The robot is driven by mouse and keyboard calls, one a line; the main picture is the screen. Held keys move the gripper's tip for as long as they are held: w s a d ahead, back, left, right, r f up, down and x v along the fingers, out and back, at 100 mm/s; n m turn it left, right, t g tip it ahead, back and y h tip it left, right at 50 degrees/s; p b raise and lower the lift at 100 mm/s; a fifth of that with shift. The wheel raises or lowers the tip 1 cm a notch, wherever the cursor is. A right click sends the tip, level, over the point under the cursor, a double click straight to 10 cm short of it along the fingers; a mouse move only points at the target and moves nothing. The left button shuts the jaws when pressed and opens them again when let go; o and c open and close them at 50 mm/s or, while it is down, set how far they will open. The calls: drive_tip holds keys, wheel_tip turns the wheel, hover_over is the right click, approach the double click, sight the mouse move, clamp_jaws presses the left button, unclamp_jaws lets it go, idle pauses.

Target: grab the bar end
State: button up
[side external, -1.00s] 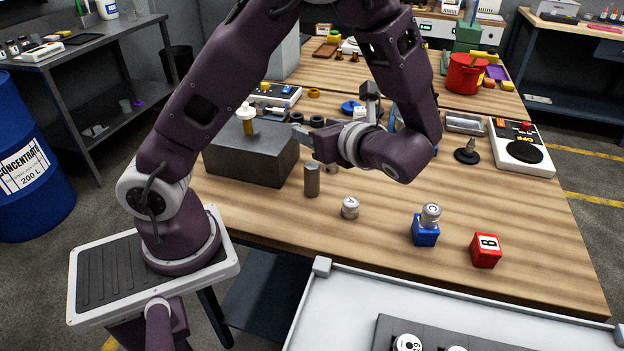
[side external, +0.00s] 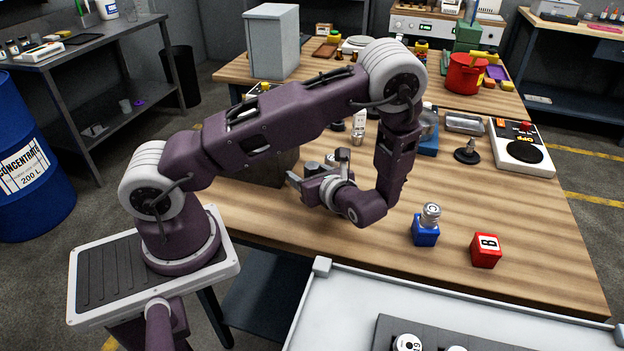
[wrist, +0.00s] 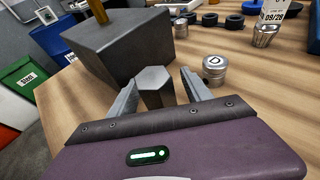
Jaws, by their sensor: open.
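The bar end, a short grey hexagonal bar (wrist: 154,82), stands upright on the table. In the wrist view it is between the two fingers of my gripper (wrist: 158,77), its six-sided top facing up. The fingers are apart, one on each side of it; whether either touches it I cannot tell. In the side view my gripper (side external: 303,174) is low over the table, beside the dark grey block, and largely covers the bar.
The dark grey block (wrist: 120,50) stands just beyond the left finger. A silver cylinder marked D (wrist: 215,70) is close to the right finger. A blue block (side external: 425,235) with a silver cylinder on it and a red B cube (side external: 486,251) stand further right.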

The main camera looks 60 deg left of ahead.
drive_tip(key=shift+c, duration=0.5)
clamp_jaws()
idle(0.8)
